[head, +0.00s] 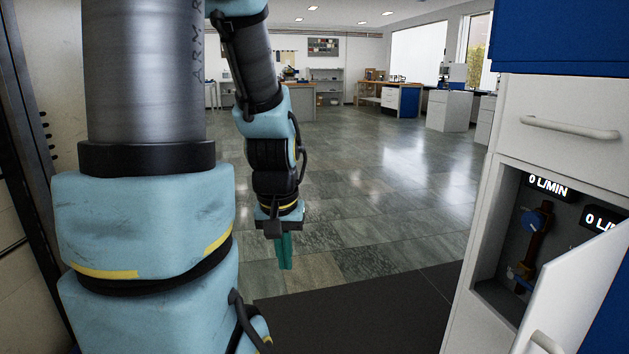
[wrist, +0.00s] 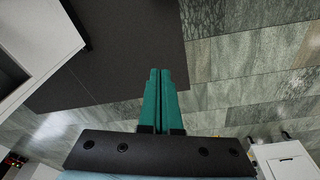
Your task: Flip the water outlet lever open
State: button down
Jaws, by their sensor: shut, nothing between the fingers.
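In the head view, a recessed compartment in the white cabinet (head: 485,200) at the right holds a reddish-brown upright pipe (head: 535,247). A round blue part (head: 532,219) sits high on the pipe and a small blue handle (head: 521,272) sits low; I cannot tell for certain which is the water outlet lever or how it is set. A display (head: 548,187) above reads 0 L/MIN. My gripper (head: 286,266) hangs pointing down over the floor, well left of the compartment. Its teal fingers are together and empty, as the wrist view (wrist: 160,74) also shows.
A white door (head: 575,285) with a handle stands open at the compartment's right and hides part of it, including part of a second display (head: 604,219). A closed drawer (head: 560,120) is above. A dark mat (head: 360,310) lies before the cabinet; the floor beyond is clear.

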notch_tip(320, 180, up, 19)
jog(key=s+a+p, duration=0.1)
jog(key=p, duration=1.7)
jog(key=shift+f, duration=0.2)
